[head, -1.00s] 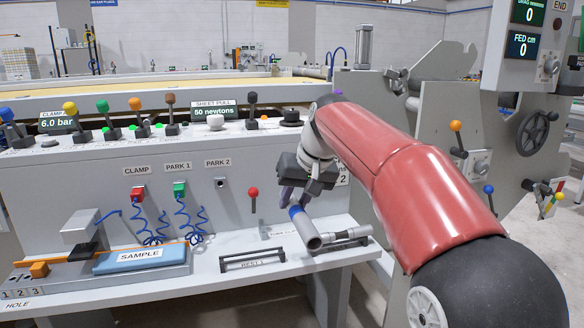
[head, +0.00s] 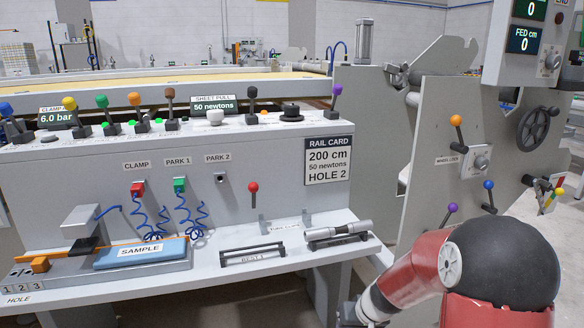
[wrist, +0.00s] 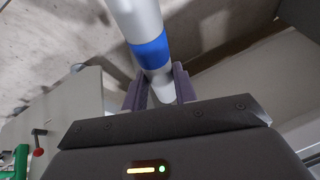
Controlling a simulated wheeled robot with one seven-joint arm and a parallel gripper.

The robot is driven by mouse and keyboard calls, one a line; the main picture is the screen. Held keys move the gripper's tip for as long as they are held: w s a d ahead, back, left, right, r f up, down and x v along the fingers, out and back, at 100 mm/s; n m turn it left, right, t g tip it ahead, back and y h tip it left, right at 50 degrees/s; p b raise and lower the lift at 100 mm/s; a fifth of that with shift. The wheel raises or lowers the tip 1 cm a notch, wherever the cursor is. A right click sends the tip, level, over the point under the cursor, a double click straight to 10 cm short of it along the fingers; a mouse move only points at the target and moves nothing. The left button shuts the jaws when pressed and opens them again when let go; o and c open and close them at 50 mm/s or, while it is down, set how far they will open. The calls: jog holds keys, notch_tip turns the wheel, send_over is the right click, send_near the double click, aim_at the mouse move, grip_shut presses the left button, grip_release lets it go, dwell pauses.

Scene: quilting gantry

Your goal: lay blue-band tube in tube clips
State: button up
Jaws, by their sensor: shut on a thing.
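The blue-band tube (wrist: 150,50) is a pale grey-white cylinder with a blue band, seen in the wrist view. My gripper (wrist: 158,85) is shut on it just below the band, with a purple finger on each side. The tube's far end is cut off by the frame. Neither the tube nor my gripper shows in the head view, where my arm bends down out of the bottom right. The tube clips (head: 305,219) are small grey uprights on the shelf against the panel, with nothing lying in them. Their label is only partly legible.
A black rest marked REST 1 (head: 252,257) stands empty at the shelf front. A blue SAMPLE pad (head: 141,253) is at left.

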jog(key=shift+s+d+f, duration=0.1)
jog(key=shift+d+f, duration=0.15)
jog(key=shift+f, duration=0.3)
jog(key=shift+d+f, duration=0.2)
jog(key=shift+f, duration=0.35)
jog(key=shift+s, duration=0.1)
jog(key=s+f, duration=0.4)
jog(key=f, duration=0.1)
jog(key=shift+s+f, duration=0.15)
jog(key=shift+f, duration=0.05)
